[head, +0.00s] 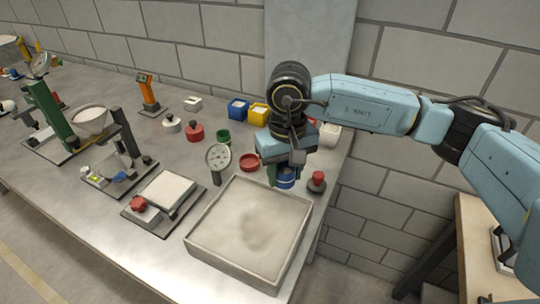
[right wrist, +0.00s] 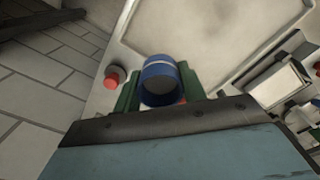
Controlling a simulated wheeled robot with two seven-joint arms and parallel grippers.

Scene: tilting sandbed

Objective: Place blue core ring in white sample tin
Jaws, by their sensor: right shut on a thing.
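The blue core ring (head: 286,180) is a short blue cylinder at the back right of the sandbed, low at the bench top. My right gripper (head: 284,174) points down over it. In the right wrist view the blue ring (right wrist: 160,73) sits between the green fingers of my right gripper (right wrist: 158,88), which are shut on it. I cannot tell whether the ring touches the bench. A white square tin (head: 330,131) stands behind my right gripper, near the bench's right edge, partly hidden by the arm. My left gripper is not in view.
The sandbed tray (head: 197,246) lies in front of the ring. A red knobbed piece (head: 317,181) stands close at right. A red ring (head: 249,162), a dial gauge (head: 218,157) and a green ring (head: 223,137) stand left. Blue (head: 237,108) and yellow (head: 258,114) tins stand behind.

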